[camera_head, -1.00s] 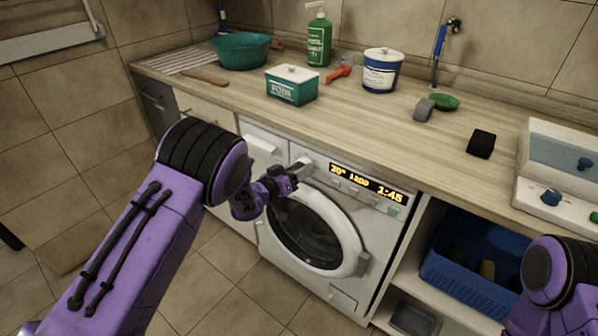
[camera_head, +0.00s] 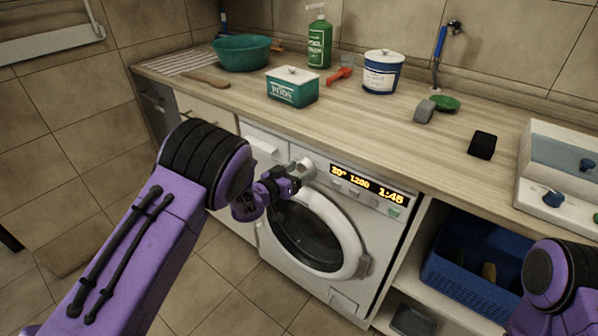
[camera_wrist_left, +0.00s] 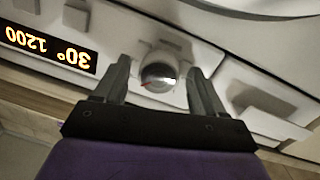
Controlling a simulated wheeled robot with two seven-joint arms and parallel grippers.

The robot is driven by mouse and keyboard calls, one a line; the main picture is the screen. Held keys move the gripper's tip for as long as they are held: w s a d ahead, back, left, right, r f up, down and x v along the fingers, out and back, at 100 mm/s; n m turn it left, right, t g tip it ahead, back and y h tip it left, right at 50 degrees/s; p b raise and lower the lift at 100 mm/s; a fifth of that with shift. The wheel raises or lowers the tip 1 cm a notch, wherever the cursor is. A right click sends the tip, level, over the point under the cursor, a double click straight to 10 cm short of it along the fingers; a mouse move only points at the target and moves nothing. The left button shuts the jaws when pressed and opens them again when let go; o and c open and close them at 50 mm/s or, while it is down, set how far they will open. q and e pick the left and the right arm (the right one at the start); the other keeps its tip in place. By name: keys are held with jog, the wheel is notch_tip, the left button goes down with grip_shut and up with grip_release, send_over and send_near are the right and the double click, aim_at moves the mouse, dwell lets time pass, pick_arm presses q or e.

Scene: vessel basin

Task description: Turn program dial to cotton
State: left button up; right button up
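The washing machine (camera_head: 330,290) has a display (camera_head: 368,188) reading 30°, 1200 and 1:45. Its round program dial (camera_wrist_left: 158,75) shows in the left wrist view, with a shiny face and a small red mark. The dial's setting label is not readable. My left gripper (camera_wrist_left: 160,68) is open, with one finger on each side of the dial and gaps visible between them. In the head view the left gripper (camera_head: 300,174) is at the panel, left of the display, partly covering the dial. My right arm shows at bottom right; its gripper is out of view.
Below the dial is the closed round door (camera_head: 308,238). A detergent drawer (camera_head: 262,143) sits left of the dial; the wooden counter (camera_head: 350,125) is above. The counter holds a pods box (camera_head: 292,88), a blue-white tub (camera_head: 381,72) and a green bottle (camera_head: 319,42).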

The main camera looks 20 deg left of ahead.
pick_arm(q)
jog(key=f+b+v, duration=0.1)
jog(key=v, duration=0.9)
jog(key=shift+s+r, duration=0.3)
jog(key=shift+r, duration=0.2)
jog(key=shift+a, duration=0.1)
jog(key=s+a+f+n+g+y, duration=0.3)
jog(key=s+f+n+y, duration=0.15)
jog(key=s+f, duration=0.4)
jog(key=s+a+f+n+g+y, duration=0.3)
jog(key=s+a+f+y, duration=0.15)
jog(key=s+f, duration=0.35)
jog(key=s+f+n+g+p, duration=0.1)
jog(key=s+f+g, duration=0.2)
jog(key=s, duration=0.7)
jog(key=s+d+f+n+g+y, duration=0.1)
jog(key=s+f+g, duration=0.2)
jog(key=s+f, duration=0.3)
jog(key=s, duration=0.4)
jog(key=shift+s+d+y+p, duration=0.25)
jog(key=shift+s+y+p, duration=0.05)
jog(key=shift+p, duration=0.1)
